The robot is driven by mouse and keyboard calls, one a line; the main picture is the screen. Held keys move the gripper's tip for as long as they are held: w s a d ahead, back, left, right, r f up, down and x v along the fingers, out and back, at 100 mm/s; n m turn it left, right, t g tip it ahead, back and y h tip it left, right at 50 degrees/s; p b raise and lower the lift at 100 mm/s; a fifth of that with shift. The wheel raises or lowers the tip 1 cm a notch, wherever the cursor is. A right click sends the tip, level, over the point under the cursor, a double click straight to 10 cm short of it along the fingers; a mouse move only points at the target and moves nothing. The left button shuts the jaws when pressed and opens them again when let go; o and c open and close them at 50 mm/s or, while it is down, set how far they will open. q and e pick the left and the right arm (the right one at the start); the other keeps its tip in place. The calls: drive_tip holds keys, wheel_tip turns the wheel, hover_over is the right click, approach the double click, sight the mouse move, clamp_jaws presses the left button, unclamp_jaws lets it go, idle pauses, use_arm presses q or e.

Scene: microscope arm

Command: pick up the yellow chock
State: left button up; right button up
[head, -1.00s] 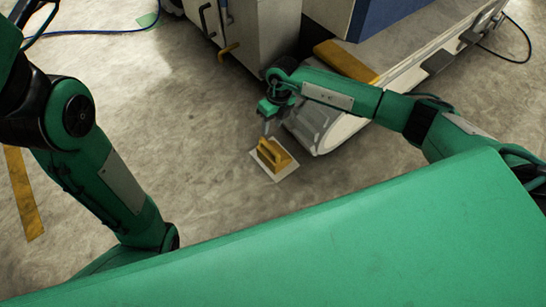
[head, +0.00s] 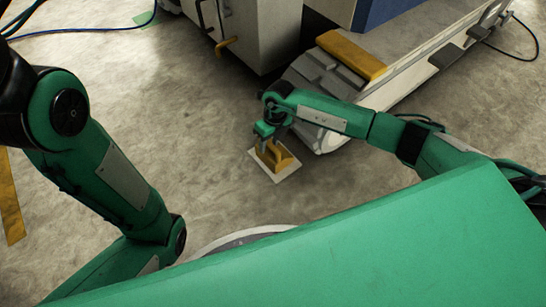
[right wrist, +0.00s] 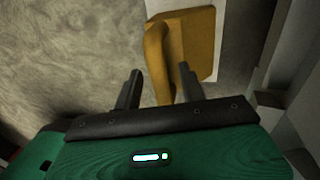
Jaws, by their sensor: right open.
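The yellow chock (head: 280,156) stands on a white square plate (head: 289,172) on the floor. In the right wrist view the chock (right wrist: 196,45) has a flat base and a raised, rounded handle-like part. My right gripper (head: 268,141) is just above the chock and hides part of it. In the right wrist view my right gripper (right wrist: 160,78) is open, and the raised part of the chock reaches between its two dark fingers, without clear contact. My left arm shows at the left, but its gripper is out of view.
A grey-white machine base (head: 316,136) with a yellow block (head: 352,55) stands right behind the chock. A white cabinet (head: 245,35) stands at the back. A blue hose (head: 85,31) lies at the upper left. The floor left of the chock is clear.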

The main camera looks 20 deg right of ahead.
drive_tip(key=shift+a+f, duration=0.1)
drive_tip(key=shift+f, duration=0.3)
clamp_jaws()
drive_tip(key=shift+r, duration=0.15)
idle(1.0)
